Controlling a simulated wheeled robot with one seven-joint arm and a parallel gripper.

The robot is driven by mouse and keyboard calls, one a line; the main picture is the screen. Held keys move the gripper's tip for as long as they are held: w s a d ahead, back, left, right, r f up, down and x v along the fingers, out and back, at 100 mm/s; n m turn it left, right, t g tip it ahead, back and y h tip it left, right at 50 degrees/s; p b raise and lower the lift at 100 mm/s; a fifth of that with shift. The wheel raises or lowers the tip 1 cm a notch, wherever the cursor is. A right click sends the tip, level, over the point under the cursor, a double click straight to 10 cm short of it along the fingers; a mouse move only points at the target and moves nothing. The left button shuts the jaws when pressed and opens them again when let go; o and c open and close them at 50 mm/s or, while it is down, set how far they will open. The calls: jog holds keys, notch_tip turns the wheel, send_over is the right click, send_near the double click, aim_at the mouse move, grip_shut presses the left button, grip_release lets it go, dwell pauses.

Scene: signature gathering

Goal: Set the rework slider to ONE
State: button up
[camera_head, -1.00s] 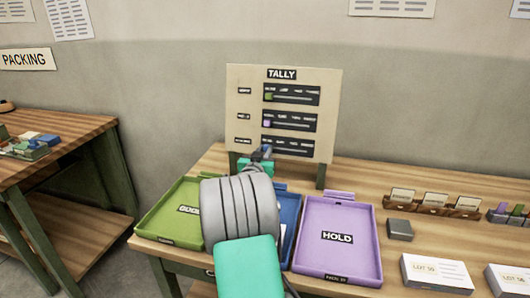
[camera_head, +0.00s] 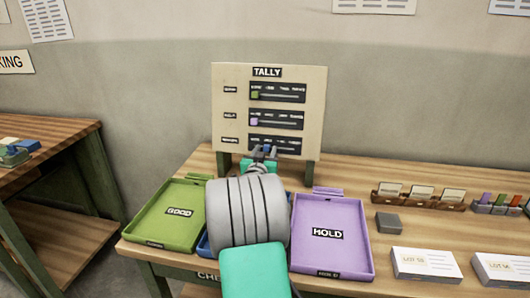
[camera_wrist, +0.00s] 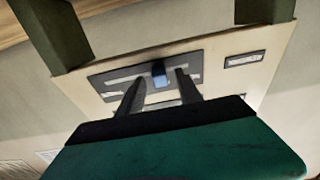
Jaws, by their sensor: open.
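The TALLY board (camera_head: 318,110) stands upright at the back of the bench with three slider rows. The lowest row, rework (camera_head: 230,139), has a blue knob (camera_head: 266,147), partly hidden behind my gripper (camera_head: 262,153). This knob sits right of the green knob (camera_head: 255,94) and purple knob (camera_head: 254,121), which are at the left of their tracks. In the wrist view, the blue knob (camera_wrist: 158,72) lies between the parted fingertips of my open gripper (camera_wrist: 160,80), with a gap visible on each side. The small position words are too blurred to read.
A green GOOD tray (camera_head: 150,240) and purple HOLD tray (camera_head: 355,255) lie in front of the board. A blue tray (camera_head: 203,247) is mostly hidden behind my arm. A grey block (camera_head: 389,222), card holders and lot cards (camera_head: 425,264) occupy the bench's right side.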

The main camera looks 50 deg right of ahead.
jog(key=v, duration=0.7)
jog(key=shift+s+a+b, duration=0.2)
jog(key=shift+a+b, duration=0.15)
jog(key=shift+b, duration=0.1)
